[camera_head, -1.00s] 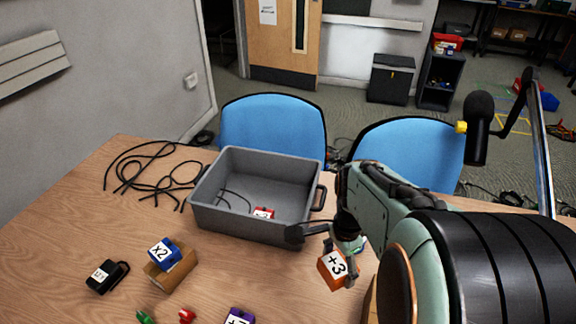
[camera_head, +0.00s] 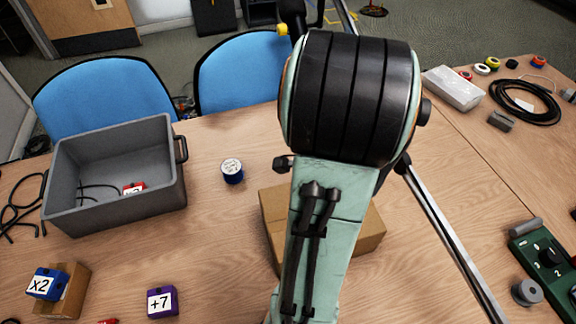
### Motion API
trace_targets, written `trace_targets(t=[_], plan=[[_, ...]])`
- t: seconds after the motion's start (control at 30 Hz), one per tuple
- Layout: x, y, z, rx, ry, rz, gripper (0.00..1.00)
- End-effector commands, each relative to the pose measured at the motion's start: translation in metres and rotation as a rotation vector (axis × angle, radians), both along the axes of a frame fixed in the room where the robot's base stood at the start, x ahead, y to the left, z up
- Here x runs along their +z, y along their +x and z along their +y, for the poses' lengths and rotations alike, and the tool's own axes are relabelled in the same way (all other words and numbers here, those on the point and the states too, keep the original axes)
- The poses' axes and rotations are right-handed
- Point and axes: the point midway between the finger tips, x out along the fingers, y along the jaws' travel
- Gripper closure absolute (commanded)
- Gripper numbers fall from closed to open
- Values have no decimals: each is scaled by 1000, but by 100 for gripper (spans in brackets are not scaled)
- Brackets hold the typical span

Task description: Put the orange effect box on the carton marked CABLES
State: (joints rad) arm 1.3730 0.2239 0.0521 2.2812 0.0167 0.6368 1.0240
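The orange effect box is not visible in the current view. A brown carton (camera_head: 371,233) stands on the table behind my arm, which hides its middle. No marking on it can be read, so I cannot tell whether it is the one marked CABLES. My gripper is out of sight, hidden by my arm or below the lower edge of the picture.
A green device (camera_head: 545,265) is right.

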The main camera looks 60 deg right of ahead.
Motion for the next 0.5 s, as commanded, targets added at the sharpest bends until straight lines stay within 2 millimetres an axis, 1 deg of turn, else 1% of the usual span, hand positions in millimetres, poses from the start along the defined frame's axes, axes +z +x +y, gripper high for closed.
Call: trace_targets(t=[0.03, 0.1, 0.47, 0.5], plan=[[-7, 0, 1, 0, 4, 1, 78], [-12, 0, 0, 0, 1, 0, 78], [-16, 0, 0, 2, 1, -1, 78], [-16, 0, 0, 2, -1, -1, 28]])
